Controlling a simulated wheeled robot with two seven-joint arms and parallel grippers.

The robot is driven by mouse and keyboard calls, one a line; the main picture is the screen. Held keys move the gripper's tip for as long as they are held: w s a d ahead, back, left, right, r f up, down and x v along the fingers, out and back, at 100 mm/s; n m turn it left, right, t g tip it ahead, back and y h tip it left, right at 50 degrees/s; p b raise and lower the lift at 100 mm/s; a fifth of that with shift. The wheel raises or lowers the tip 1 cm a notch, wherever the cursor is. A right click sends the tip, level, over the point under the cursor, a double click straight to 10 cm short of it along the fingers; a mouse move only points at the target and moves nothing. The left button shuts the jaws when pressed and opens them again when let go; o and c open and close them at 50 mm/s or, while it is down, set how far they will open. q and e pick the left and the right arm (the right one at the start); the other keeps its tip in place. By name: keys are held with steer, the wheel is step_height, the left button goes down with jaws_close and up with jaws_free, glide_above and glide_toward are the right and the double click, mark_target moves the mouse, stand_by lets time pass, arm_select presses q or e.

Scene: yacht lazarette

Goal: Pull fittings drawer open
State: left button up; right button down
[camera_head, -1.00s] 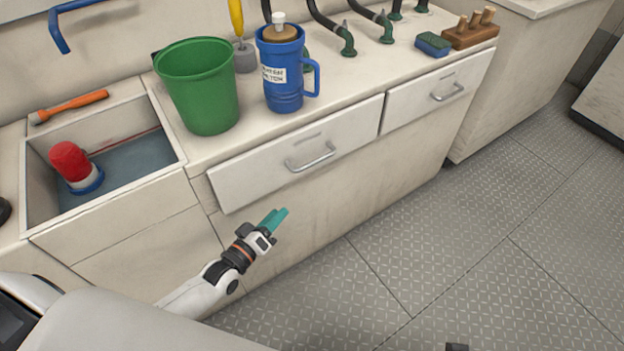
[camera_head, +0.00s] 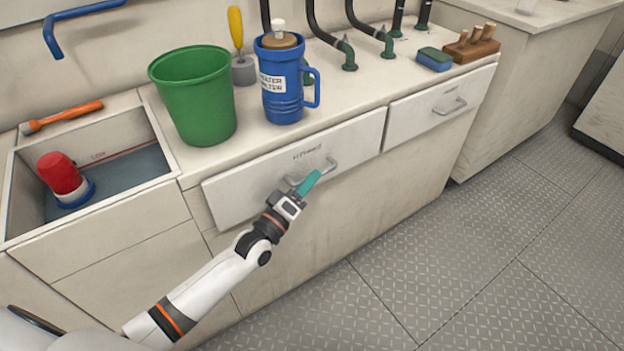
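My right gripper is not in view.
On the counter above stand a green bucket (camera_head: 195,100), a blue jug (camera_head: 282,85), a yellow-handled tool (camera_head: 238,40), a sponge (camera_head: 434,59) and a wooden block (camera_head: 470,48). The patterned floor (camera_head: 460,240) in front is clear.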

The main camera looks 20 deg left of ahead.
arm_select(q)
steer(key=shift+x, duration=0.8)
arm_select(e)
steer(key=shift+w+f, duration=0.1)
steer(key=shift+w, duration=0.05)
arm_select(q)
steer(key=shift+c, duration=0.5)
jaws_close()
